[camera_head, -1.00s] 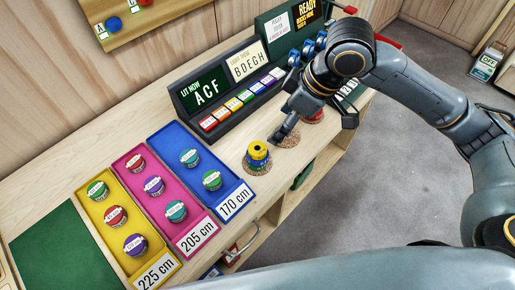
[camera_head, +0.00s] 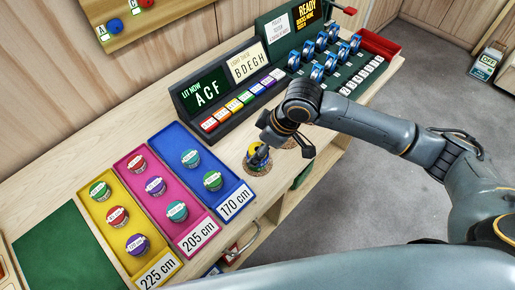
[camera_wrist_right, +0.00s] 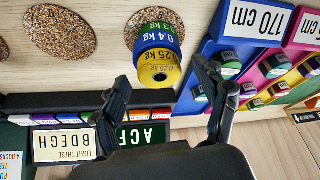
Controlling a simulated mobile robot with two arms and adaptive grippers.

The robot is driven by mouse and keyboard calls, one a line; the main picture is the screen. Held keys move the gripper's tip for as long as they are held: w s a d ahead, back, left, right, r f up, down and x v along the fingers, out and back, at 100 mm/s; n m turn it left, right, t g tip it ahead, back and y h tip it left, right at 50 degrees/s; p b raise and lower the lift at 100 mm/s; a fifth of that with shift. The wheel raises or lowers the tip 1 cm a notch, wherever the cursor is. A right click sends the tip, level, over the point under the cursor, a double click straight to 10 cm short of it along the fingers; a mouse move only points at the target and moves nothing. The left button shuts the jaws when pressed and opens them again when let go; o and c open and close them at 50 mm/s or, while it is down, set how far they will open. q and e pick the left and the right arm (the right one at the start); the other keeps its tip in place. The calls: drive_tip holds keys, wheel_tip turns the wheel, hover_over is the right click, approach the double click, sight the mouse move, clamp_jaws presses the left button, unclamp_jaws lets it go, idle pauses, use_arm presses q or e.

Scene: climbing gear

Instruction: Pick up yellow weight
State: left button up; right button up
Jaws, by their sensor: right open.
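The yellow weight (camera_wrist_right: 160,58), marked 0.25 kg, is at the top of a stack. Under it are a blue weight (camera_wrist_right: 157,38) marked 0.4 kg and a green weight (camera_wrist_right: 156,26). The stack stands on a round cork mat (camera_wrist_right: 140,14). In the right wrist view my right gripper (camera_wrist_right: 160,77) is open, with a finger on each side of the stack's top. No grip shows. My left gripper is not in view.
Blue (camera_head: 231,182), pink (camera_head: 192,222) and yellow (camera_head: 127,233) trays hold small coloured pots left of the stack. A dark sign console (camera_head: 203,109) stands behind. An empty cork mat (camera_wrist_right: 60,32) lies beside the stack. A green mat (camera_head: 62,248) lies at lower left.

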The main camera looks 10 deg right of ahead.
drive_tip(key=c, duration=1.3)
drive_tip(key=shift+c, duration=0.7)
drive_tip(key=shift+r, duration=0.15)
